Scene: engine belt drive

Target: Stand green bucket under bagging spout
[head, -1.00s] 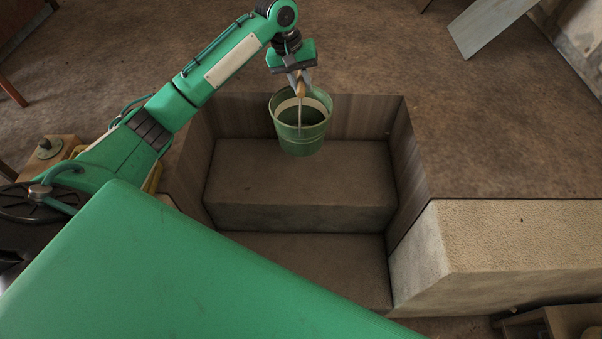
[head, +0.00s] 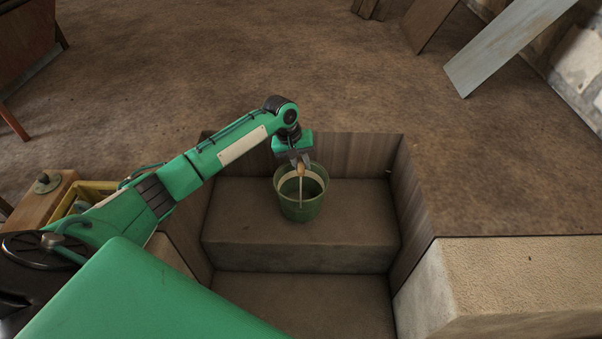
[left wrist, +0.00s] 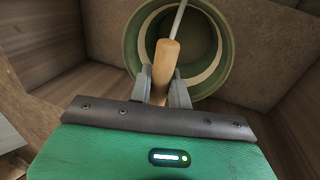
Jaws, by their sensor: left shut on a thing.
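The green bucket (head: 301,204) is upright in the head view, at or just above the upper step (head: 240,225) of a wood-lined pit; I cannot tell whether its base touches. My left gripper (head: 299,165) is above the bucket's far rim, shut on the wooden handle grip of its bail. The left wrist view shows the fingers (left wrist: 160,88) on both sides of the wooden grip (left wrist: 165,62), with the bucket (left wrist: 137,45) open beyond and seemingly empty. My right gripper is not in view. No bagging spout can be made out.
Wooden walls (head: 345,153) line the pit around the step. A lower level (head: 310,300) lies nearer. A pale block (head: 500,285) stands at the right. A leaning board (head: 505,45) is at the back right, and a yellow crate (head: 92,190) is at the left.

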